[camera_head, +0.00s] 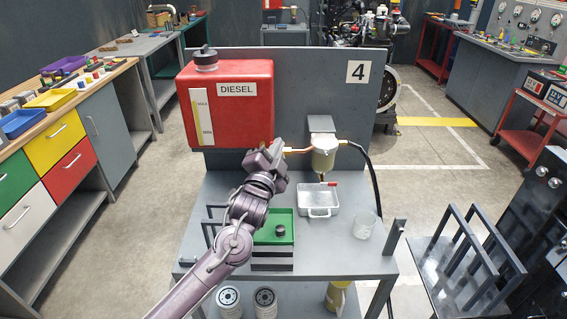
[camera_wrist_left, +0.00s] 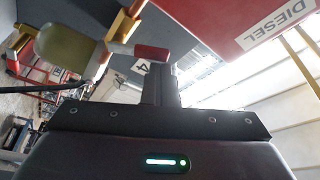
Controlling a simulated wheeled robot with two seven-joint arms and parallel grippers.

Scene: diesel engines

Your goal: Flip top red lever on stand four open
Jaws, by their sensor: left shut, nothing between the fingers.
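Stand four, marked by a "4" sign (camera_head: 361,72), carries a red DIESEL tank (camera_head: 236,100) and a filter bowl (camera_head: 324,158) joined by a copper pipe. My left gripper (camera_head: 272,152) is at the tank's lower right corner and hides the pipe's tank end. In the left wrist view, the shut, empty fingers (camera_wrist_left: 161,84) are close to a red lever (camera_wrist_left: 150,52); I cannot tell if they touch. The tank (camera_wrist_left: 215,22) and filter bowl (camera_wrist_left: 70,50) also show there. A small red lever (camera_head: 332,184) is below the bowl. My right gripper is out of view.
On the stand's shelf are a green tray (camera_head: 275,236), a clear container (camera_head: 318,203) and a glass beaker (camera_head: 364,226). A black hose (camera_head: 371,170) hangs right of the filter. A drawer workbench (camera_head: 60,140) stands left, with open floor between.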

